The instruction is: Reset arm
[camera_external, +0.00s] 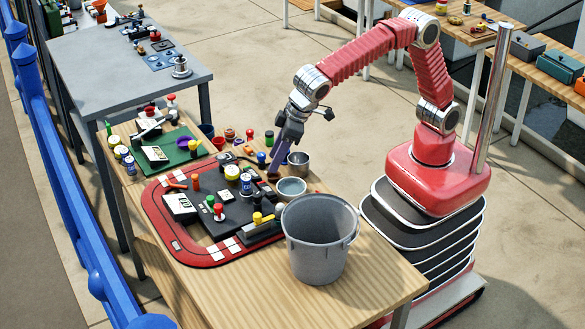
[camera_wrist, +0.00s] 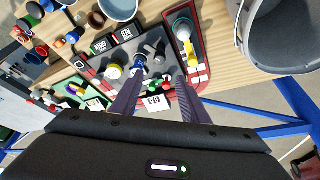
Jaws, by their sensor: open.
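My gripper (camera_external: 281,160) hangs from the red arm above the right side of the wooden table (camera_external: 345,296), pointing down. In the wrist view my gripper (camera_wrist: 158,98) shows its two long dark fingers spread apart, with nothing held between them. Below and beyond the fingers lies a dark board (camera_external: 200,237) with a red track border (camera_external: 155,216), holding small coloured pieces. A small metal cup (camera_external: 298,163) stands just right of the fingertips in the external view.
A grey bucket (camera_external: 318,250) stands near the table's front, and a shallow grey bowl (camera_external: 291,188) sits behind it. A green mat (camera_external: 178,158) with several small items lies at the back left. A grey table (camera_external: 95,68) stands behind. The table's front right is clear.

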